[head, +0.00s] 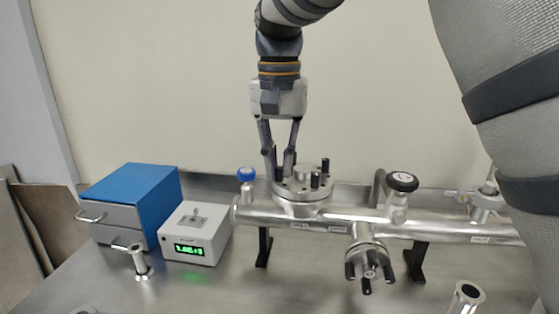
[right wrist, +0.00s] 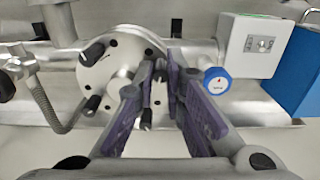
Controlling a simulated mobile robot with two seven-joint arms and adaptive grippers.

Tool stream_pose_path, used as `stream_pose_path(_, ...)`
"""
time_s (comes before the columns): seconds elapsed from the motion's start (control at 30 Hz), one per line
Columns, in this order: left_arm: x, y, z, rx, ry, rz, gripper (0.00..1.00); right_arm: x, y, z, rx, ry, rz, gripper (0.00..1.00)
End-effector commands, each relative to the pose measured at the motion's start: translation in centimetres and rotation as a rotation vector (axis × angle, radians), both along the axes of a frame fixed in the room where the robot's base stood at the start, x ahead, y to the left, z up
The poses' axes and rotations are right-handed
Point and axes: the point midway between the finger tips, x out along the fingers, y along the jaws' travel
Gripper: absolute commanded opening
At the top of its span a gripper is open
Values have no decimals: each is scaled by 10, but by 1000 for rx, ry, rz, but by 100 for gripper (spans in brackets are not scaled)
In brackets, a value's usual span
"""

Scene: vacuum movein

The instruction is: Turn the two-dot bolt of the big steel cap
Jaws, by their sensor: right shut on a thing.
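The big steel cap (head: 303,189) is a round flange on top of the steel pipe, with black upright bolts around its rim. It also shows in the right wrist view (right wrist: 118,68). My right gripper (head: 279,168) reaches down from above onto the cap's left side. In the right wrist view my right gripper's purple fingers (right wrist: 161,68) are shut on one black bolt (right wrist: 160,74), partly hidden between them. Other bolts (right wrist: 93,51) stand free on the cap. I cannot make out the dot marks. My left gripper is not in view.
A blue-knobbed valve (head: 246,175) stands close left of the cap. A smaller flange with black bolts (head: 368,267) faces forward below the pipe. A black-knobbed valve (head: 402,182) stands to the right. A grey display box (head: 195,235) and blue drawer box (head: 135,200) sit left.

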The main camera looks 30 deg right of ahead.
Motion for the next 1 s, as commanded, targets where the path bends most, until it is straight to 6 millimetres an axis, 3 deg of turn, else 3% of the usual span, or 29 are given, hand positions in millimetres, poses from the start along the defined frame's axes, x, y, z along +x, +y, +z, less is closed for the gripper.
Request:
stream_pose_path(0.6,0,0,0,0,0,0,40,0,0,1,1,-3,-528,0)
stream_pose_path(1.0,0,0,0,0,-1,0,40,1,0,1,1,-5,-692,0)
